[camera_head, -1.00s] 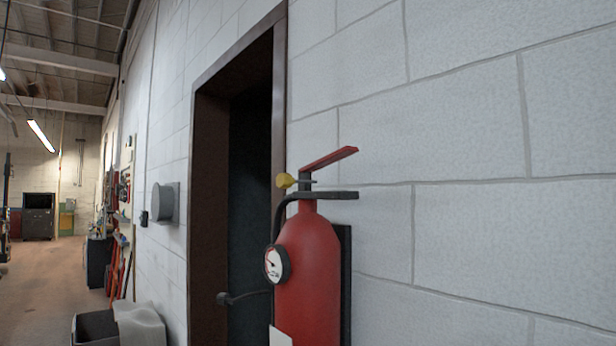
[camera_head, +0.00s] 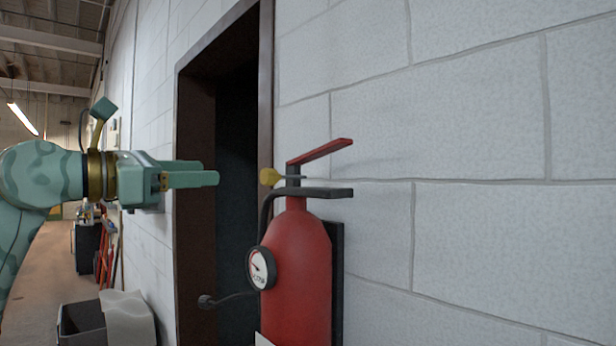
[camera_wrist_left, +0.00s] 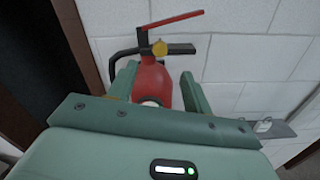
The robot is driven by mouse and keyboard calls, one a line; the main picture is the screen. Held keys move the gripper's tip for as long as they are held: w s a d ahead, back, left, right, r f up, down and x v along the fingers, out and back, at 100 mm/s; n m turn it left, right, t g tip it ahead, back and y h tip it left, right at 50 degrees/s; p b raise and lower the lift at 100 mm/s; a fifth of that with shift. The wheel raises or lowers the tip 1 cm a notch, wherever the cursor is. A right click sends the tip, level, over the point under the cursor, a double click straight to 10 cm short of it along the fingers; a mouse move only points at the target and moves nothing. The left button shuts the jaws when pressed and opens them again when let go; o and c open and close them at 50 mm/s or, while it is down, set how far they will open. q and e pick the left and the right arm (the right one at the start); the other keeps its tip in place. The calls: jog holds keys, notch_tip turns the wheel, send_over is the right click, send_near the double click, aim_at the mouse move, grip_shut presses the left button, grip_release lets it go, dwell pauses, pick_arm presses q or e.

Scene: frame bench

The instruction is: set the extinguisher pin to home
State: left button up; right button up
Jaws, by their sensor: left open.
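The red fire extinguisher (camera_head: 298,262) stands upright against the block wall, with a black valve bar, a raised red lever (camera_head: 320,151) and a round white gauge (camera_head: 261,268). The pin (camera_head: 270,177) has a yellow head left of the valve, and its thin shaft runs into the valve under the lever. My left gripper (camera_head: 216,174) is open and empty, left of the pin and apart from it, at about its height. In the left wrist view the yellow pin head (camera_wrist_left: 159,48) shows beyond the gap between the fingers (camera_wrist_left: 157,84). My right gripper is out of view.
A dark doorway (camera_head: 236,160) lies behind and left of the extinguisher. A bin (camera_head: 83,326) with a pale cloth is on the floor at lower left. The wall to the right is bare.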

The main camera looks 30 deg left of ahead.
aim_at(278, 177)
pick_arm(q)
jog(key=p+x, duration=0.1)
jog(key=x, duration=0.4)
jog(key=p+x, duration=0.2)
jog(key=x, duration=0.2)
jog(key=p+x, duration=0.2)
jog(key=x, duration=0.3)
jog(key=shift+w+d+f, duration=0.25)
jog(key=shift+w+f, duration=0.05)
jog(key=shift+f, duration=0.05)
jog(key=shift+w+d+f, duration=0.15)
jog(key=shift+w, duration=0.45)
